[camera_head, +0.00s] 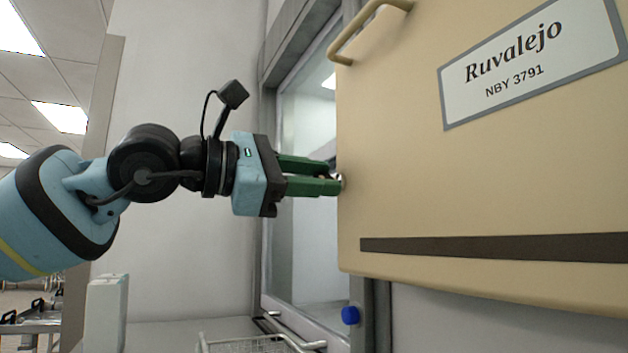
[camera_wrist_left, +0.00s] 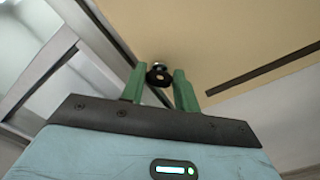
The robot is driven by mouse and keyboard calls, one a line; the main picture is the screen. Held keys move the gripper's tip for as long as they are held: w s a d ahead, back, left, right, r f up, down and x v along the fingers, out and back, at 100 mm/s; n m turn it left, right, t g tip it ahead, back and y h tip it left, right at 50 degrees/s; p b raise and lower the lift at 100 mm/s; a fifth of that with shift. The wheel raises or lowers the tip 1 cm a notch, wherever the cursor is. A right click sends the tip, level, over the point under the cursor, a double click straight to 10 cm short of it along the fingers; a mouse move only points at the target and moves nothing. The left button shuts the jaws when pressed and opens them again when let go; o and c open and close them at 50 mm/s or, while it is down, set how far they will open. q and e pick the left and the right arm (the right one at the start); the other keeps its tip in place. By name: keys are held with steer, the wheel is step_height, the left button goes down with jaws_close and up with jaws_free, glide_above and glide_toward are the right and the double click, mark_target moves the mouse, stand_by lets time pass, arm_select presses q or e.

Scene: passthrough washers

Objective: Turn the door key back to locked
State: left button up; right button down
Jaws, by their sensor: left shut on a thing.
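The cream door (camera_head: 400,150) fills the right of the head view, with a nameplate reading "Ruvalejo NBY 3791". The door key (camera_wrist_left: 158,74) shows in the left wrist view as a small dark round head against a metal lock at the door's edge. My left gripper (camera_head: 335,178) has green fingers and reaches the door's left edge from the left. In the left wrist view its fingers (camera_wrist_left: 159,78) stand on either side of the key head, shut on it. The fingers hide most of the key in the head view, and I cannot tell its turn angle. My right gripper is not in view.
A tan bar handle (camera_head: 368,28) sticks out at the door's top left. A metal-framed glass window (camera_head: 305,200) stands behind the gripper. A wire basket (camera_head: 255,345), a blue knob (camera_head: 350,315) and a pale box (camera_head: 106,312) are lower down.

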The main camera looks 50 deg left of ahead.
arm_select(q)
steer(key=m, duration=0.8)
steer(key=shift+f+m+p, duration=0.1)
steer(key=shift+m+p, duration=0.25)
steer(key=shift+m, duration=0.05)
stand_by(0.4)
steer(key=o, duration=1)
steer(key=shift+b+v, duration=0.5)
steer(key=shift+v, duration=3.4)
